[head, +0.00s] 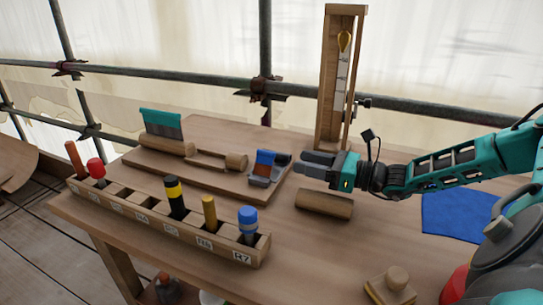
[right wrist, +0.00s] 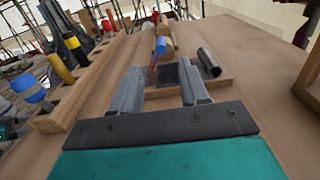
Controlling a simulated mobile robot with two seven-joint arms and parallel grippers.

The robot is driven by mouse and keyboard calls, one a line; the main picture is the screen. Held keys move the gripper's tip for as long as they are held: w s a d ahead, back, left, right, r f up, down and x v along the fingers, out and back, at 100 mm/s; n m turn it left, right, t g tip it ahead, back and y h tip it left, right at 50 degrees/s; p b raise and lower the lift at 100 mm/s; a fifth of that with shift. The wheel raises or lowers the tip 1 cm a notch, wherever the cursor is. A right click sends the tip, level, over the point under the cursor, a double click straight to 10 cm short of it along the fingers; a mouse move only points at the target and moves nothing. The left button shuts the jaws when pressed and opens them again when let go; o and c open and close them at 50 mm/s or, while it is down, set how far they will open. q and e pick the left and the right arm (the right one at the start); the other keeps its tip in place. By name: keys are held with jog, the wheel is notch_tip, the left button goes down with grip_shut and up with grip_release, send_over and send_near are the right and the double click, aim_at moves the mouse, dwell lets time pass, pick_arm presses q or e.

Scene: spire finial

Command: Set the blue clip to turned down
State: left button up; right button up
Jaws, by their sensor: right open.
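The blue clip (head: 265,157) sits at the right end of a low wooden board, over a small grey block (head: 263,178). Its blue part stands up rather than lying flat; its exact tilt is hard to tell. In the right wrist view the blue clip (right wrist: 161,45) shows just beyond the fingertips. My right gripper (head: 305,164) is open and empty, just right of the clip and apart from it. In the right wrist view the gripper (right wrist: 160,76) points toward the clip's grey block. My left gripper is not in view.
A wooden rack (head: 185,236) with several coloured-handled tools runs along the table's front left. A wooden cylinder (head: 324,204) lies below my gripper. A tall wooden frame (head: 328,85) stands behind. A blue cloth (head: 450,214) lies right.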

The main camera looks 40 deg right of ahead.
aim_at(271, 155)
jog(key=x, duration=0.9)
jog(key=shift+w, duration=0.25)
jog(key=shift+c, duration=0.2)
